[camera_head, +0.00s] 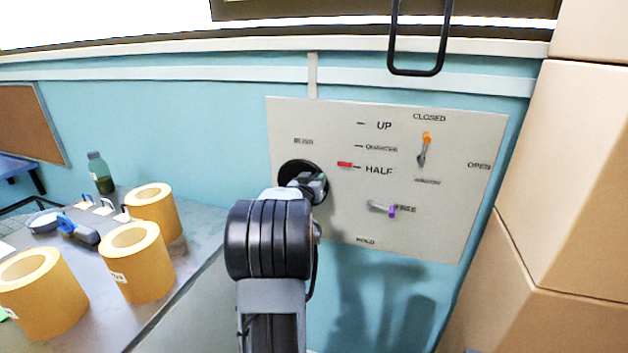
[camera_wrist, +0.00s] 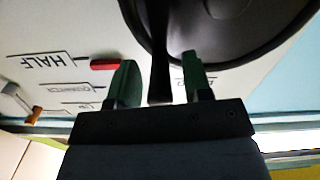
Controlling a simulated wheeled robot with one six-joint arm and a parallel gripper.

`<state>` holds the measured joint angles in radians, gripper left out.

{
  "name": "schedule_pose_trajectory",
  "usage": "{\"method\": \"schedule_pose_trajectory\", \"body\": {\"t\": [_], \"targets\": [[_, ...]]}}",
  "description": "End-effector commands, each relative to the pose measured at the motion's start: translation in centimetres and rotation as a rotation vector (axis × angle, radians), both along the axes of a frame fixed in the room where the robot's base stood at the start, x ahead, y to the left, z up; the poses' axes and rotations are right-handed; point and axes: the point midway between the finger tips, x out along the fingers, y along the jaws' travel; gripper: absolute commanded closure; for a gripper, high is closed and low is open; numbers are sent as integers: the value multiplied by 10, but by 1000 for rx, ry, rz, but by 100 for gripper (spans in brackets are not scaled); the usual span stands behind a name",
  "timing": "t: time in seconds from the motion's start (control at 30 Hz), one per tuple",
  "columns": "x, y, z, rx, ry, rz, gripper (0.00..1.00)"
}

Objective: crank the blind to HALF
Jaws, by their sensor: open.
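The blind's control panel (camera_head: 400,220) is on the blue wall. Its black round crank (camera_head: 290,172) is partly hidden behind my gripper (camera_head: 313,185). A red marker (camera_head: 344,164) sits beside the HALF mark (camera_head: 378,170), below the UP mark (camera_head: 384,126). In the wrist view, my gripper (camera_wrist: 160,80) is open, its green-padded fingers on either side of the crank's dark handle (camera_wrist: 159,45). Gaps show between the fingers and the handle. The red marker (camera_wrist: 104,64) and HALF label (camera_wrist: 48,62) show there too, upside down.
An orange-tipped lever (camera_head: 424,148) and a purple-tipped lever (camera_head: 382,208) are on the panel's right part. Cardboard boxes (camera_head: 570,170) stand at the right. A bench (camera_head: 190,260) at the left bears several kraft rolls (camera_head: 137,265) and a green bottle (camera_head: 100,173).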

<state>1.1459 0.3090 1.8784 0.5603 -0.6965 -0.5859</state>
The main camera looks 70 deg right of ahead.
Motion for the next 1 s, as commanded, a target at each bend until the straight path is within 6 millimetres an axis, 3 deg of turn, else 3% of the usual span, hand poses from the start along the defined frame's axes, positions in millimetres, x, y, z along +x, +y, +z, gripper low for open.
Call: {"method": "schedule_pose_trajectory", "body": {"t": [0.13, 0.6, 1.0], "targets": [[0, 0, 0, 0, 0, 0, 55], [0, 0, 0, 0, 0, 0, 100], [-1, 0, -2, 0, -11, 0, 100]]}}
